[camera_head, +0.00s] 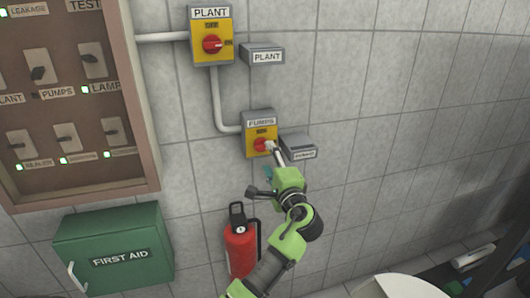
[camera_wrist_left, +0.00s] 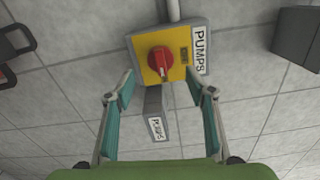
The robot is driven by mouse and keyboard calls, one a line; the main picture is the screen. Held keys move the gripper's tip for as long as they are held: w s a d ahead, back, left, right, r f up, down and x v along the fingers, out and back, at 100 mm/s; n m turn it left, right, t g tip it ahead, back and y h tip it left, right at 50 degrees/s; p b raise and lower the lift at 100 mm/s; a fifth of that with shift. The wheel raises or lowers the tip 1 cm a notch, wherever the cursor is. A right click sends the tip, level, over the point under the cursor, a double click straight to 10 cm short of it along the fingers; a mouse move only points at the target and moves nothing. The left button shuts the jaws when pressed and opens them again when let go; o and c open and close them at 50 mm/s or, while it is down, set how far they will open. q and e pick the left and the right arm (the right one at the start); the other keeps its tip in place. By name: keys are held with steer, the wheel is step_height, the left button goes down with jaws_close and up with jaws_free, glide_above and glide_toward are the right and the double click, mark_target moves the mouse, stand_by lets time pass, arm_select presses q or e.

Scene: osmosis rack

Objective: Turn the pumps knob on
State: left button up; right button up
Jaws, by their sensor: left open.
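The pumps switch box (camera_head: 248,146) is a yellow plate on a grey box, labelled PUMPS, on the tiled wall. Its red round knob (camera_head: 259,145) is partly covered by a finger in the head view. The knob (camera_wrist_left: 160,61) shows whole in the left wrist view, its grip bar running up and down the picture. My left gripper (camera_head: 272,158) is in front of the box at its lower right. In the left wrist view my left gripper (camera_wrist_left: 161,85) is open and empty, its fingertips either side of the knob and apart from it. My right gripper is out of view.
A similar PLANT switch box (camera_head: 211,36) is above, joined by a pipe. Small labelled grey boxes (camera_head: 262,54) sit beside both. A switch panel (camera_head: 150,150) and green first aid box (camera_head: 115,248) are left. A red fire extinguisher (camera_head: 240,252) hangs below. The right wall is bare.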

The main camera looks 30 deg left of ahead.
arm_select(q)
steer(key=v, duration=0.6)
stand_by(0.3)
